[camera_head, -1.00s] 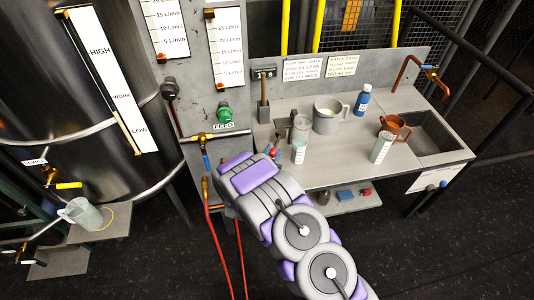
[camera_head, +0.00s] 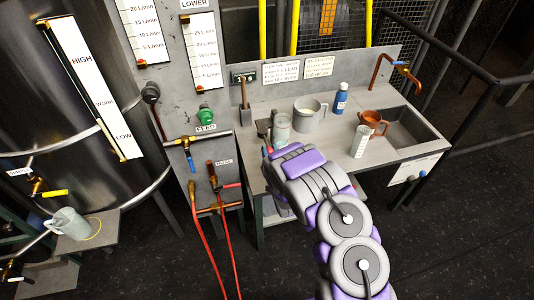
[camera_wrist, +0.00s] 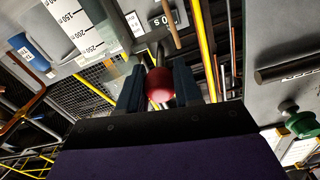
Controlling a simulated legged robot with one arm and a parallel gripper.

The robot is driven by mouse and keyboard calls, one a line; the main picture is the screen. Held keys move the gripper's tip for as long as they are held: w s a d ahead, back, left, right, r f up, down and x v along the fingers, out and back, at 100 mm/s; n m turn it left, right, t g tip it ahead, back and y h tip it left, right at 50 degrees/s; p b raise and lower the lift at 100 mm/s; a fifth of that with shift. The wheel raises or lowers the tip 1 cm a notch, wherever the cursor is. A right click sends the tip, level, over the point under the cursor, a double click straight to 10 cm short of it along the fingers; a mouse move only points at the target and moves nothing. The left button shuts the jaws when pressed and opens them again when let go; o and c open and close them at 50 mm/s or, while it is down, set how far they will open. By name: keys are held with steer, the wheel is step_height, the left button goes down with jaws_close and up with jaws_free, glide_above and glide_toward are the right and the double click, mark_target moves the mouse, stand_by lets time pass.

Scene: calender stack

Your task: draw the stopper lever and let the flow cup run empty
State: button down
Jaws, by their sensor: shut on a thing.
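In the wrist view a red ball knob (camera_wrist: 160,85) sits between the two dark fingers of my gripper (camera_wrist: 159,90), which is shut on it. A thin rod runs from the knob away from me; I take this as the stopper lever. In the head view my gripper (camera_head: 268,153) is at the bench's left front edge, largely hidden by my purple and grey arm. Just beyond it stands a clear vessel (camera_head: 282,126) beside a grey bracket; it may be the flow cup. Its liquid level and outlet cannot be made out.
Red hoses (camera_head: 222,240) hang left of my arm. A graduated vessel (camera_wrist: 80,25) is close in the wrist view.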

steer(key=shift+w+d+r, duration=0.1)
steer(key=shift+w+r, duration=0.05)
stand_by(0.4)
steer(key=c, duration=0.8)
jaws_free()
steer(key=shift+y, duration=0.3)
steer(key=shift+p+v, duration=1.3)
steer(key=shift+v, duration=7.4)
